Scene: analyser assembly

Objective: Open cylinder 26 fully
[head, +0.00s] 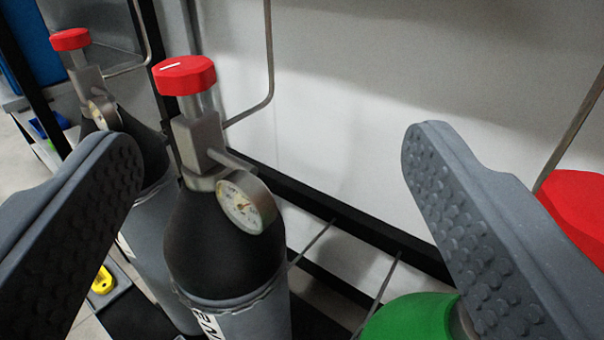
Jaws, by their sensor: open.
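A grey gas cylinder (230,310) with a black shoulder stands left of centre. On top is a red valve knob (186,78) with a small white mark, above a metal valve block and a round pressure gauge (247,203). Its label is mostly cut off, so I cannot tell if this is cylinder 26. A second cylinder (150,225) with a red knob (71,40) and a gauge stands behind it to the left. My gripper (268,150) is open, its ridged fingers wide apart at left and right. No knob is touched by either finger.
Thin metal pipes run up the pale wall (370,100) behind the cylinders. A black rail (330,212) crosses low. A green rounded object (412,322) and a red one (578,208) are at lower right, partly hidden by my right finger. A yellow item (102,281) lies lower left.

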